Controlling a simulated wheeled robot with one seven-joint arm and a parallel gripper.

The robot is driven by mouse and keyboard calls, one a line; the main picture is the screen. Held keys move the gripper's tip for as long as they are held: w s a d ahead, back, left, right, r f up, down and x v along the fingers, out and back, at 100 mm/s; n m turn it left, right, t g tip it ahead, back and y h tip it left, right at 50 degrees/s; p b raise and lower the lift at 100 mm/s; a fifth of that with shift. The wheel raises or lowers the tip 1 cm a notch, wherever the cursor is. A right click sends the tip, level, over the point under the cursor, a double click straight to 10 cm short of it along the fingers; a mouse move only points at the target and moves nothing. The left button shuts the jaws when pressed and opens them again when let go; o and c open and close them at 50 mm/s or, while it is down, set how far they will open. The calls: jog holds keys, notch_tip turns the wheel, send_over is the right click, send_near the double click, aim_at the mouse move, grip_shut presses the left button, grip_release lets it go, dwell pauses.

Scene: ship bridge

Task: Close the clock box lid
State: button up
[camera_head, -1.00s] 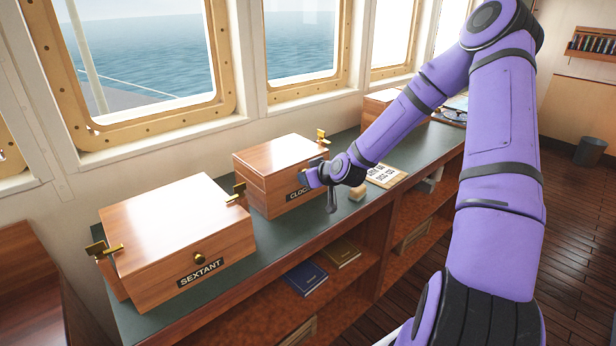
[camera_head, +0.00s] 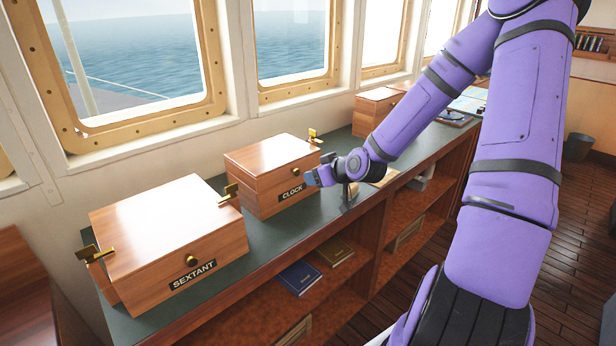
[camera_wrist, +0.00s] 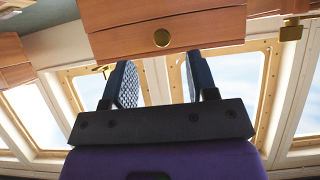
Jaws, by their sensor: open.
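The clock box (camera_head: 272,176) is a wooden box on the green counter top, with a dark label reading CLOCK on its front. Its lid (camera_head: 270,155) lies flat on the body and looks shut. A wooden box front with a round brass knob (camera_wrist: 162,38) shows beyond the fingertips there.
The sextant box (camera_head: 165,240), also shut, stands at the left on the counter (camera_head: 262,238). Brass latches stick out at the box sides. Another wooden box (camera_head: 375,105) stands farther back. Books (camera_head: 300,278) lie on the shelf below. Windows line the wall behind.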

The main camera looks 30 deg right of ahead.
jog(key=shift+v, duration=1.1)
jog(key=s+a+r+m+g+h, duration=0.1)
jog(key=s+a+r+g, duration=0.2)
jog(key=s+a+r, duration=0.3)
jog(key=s+a+r+m+g+h, duration=0.1)
jog(key=s+a+r+g, duration=0.2)
jog(key=s+r, duration=1.4)
jog(key=s+a, duration=0.3)
jog(key=s, duration=0.2)
jog(key=shift+s+a+r+g, duration=0.2)
jog(key=shift+s+r+g, duration=0.05)
jog(key=shift+r+g, duration=0.05)
